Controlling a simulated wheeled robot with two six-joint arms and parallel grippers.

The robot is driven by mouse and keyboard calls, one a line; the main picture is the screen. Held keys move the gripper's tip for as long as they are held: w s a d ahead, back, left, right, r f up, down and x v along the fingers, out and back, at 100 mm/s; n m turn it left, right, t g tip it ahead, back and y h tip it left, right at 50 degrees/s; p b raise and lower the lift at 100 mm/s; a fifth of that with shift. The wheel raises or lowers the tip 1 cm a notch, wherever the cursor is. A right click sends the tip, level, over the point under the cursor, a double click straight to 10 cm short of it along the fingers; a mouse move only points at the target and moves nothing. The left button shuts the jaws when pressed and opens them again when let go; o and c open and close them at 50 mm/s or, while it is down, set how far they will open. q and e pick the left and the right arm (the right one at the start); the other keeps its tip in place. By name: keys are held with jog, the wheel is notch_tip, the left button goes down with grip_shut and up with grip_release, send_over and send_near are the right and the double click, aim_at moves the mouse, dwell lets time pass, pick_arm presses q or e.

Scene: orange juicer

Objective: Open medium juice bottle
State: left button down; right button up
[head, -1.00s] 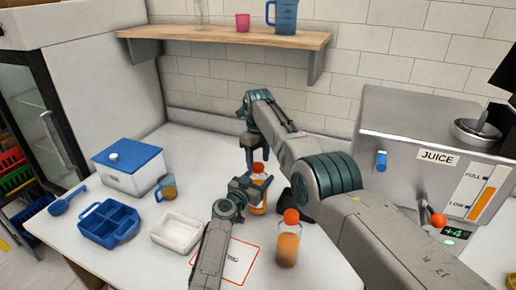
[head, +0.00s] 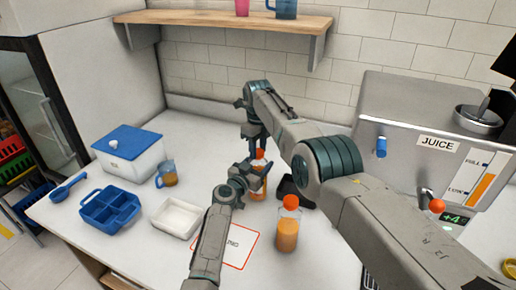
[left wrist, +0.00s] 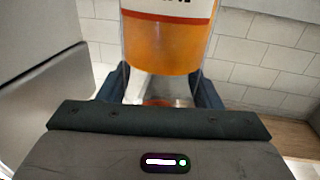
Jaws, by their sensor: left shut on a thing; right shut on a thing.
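An orange juice bottle (head: 264,169) with an orange cap (head: 260,154) stands upright behind the red-outlined mat. My left gripper (head: 250,175) is shut on its body from the front left. In the left wrist view, the bottle (left wrist: 165,45) fills the top centre between the fingers, orange juice and part of a label showing. My right gripper (head: 258,140) reaches down from above and is shut on the cap. Its fingertips partly hide the cap. A second, larger-looking capped juice bottle (head: 288,228) stands nearer, right of the mat, untouched.
On the left are a blue-lidded white bin (head: 128,160), a blue caddy (head: 108,212), a white tray (head: 174,219), a small jug (head: 167,174) and a blue scoop (head: 68,188). The steel juice machine (head: 420,140) stands right. A wooden shelf (head: 230,20) hangs above.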

jog(key=n, duration=1.1)
jog(key=shift+r, duration=0.1)
jog(key=n, duration=0.3)
jog(key=shift+n, duration=0.4)
jog(key=n, duration=0.3)
jog(key=shift+n, duration=0.4)
jog(key=n, duration=0.3)
jog(key=shift+n, duration=0.4)
jog(key=n, duration=1.2)
jog(key=shift+n, duration=0.4)
jog(key=n, duration=0.5)
jog(key=shift+n, duration=0.3)
jog(key=n, duration=0.5)
jog(key=shift+n, duration=0.3)
jog(key=n, duration=0.6)
jog(key=shift+r, duration=0.1)
jog(key=shift+r, duration=0.2)
